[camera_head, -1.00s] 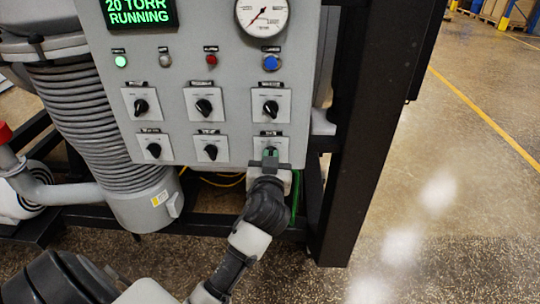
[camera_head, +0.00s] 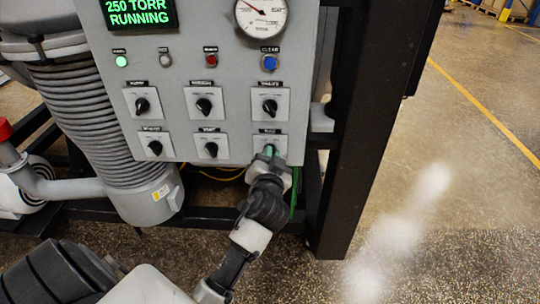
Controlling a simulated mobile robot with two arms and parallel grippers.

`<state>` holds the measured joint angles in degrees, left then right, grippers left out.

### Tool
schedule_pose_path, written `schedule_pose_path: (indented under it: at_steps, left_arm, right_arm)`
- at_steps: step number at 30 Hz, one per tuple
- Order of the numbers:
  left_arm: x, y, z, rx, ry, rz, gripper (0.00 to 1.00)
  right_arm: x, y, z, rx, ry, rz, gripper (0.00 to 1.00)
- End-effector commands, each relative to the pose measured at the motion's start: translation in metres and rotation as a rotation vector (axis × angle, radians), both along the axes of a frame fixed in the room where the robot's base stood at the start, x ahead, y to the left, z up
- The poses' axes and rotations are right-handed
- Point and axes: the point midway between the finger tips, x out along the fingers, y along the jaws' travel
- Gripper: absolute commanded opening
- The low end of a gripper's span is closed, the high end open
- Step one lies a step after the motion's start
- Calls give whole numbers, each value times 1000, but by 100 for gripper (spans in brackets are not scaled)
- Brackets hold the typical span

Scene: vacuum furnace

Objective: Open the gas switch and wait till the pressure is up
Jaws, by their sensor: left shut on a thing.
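The control panel (camera_head: 228,125) carries two rows of black rotary switches. My left gripper (camera_head: 269,154) is at the bottom right switch and shut on its knob, which the fingers mostly hide. A green part shows between the fingers. The switch's plate (camera_head: 259,141) shows above the gripper; its label is too small to read surely. The display (camera_head: 138,13) reads 250 TORR RUNNING in green. The round pressure gauge (camera_head: 262,17) is cut off by the top edge, its needle pointing up and left. My right gripper is not in view.
A row of lights and buttons sits above the switches, with a lit green light (camera_head: 121,61) and a blue button (camera_head: 269,63). A dark frame post (camera_head: 360,140) stands right of the panel. A ribbed grey pipe (camera_head: 90,120) stands left. Open floor lies at the right.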

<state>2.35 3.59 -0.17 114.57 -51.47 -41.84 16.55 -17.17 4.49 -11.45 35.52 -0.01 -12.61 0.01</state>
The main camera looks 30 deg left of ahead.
Motion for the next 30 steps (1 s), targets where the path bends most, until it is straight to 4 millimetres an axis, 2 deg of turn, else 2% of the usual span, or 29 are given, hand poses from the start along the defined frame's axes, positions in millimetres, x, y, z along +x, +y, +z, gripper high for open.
schedule_pose_path:
  at_steps: [8, 9, 13, 23, 26, 30]
  left_arm:
    - [0, 0, 0, 5, 2, 2, 0]
    - [0, 0, 0, 5, 1, 1, 18]
    - [0, 0, 0, 4, 1, 0, 37]
    - [-3, -2, -1, 2, 1, 0, 37]
    - [-13, -9, -2, 0, 1, -2, 37]
    - [-36, -23, -4, -3, 2, -2, 37]
  right_arm:
    - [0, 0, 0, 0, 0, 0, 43]
    - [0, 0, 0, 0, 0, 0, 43]
    - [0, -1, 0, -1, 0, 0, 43]
    - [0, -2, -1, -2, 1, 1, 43]
    - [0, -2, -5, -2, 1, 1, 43]
    - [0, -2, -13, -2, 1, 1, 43]
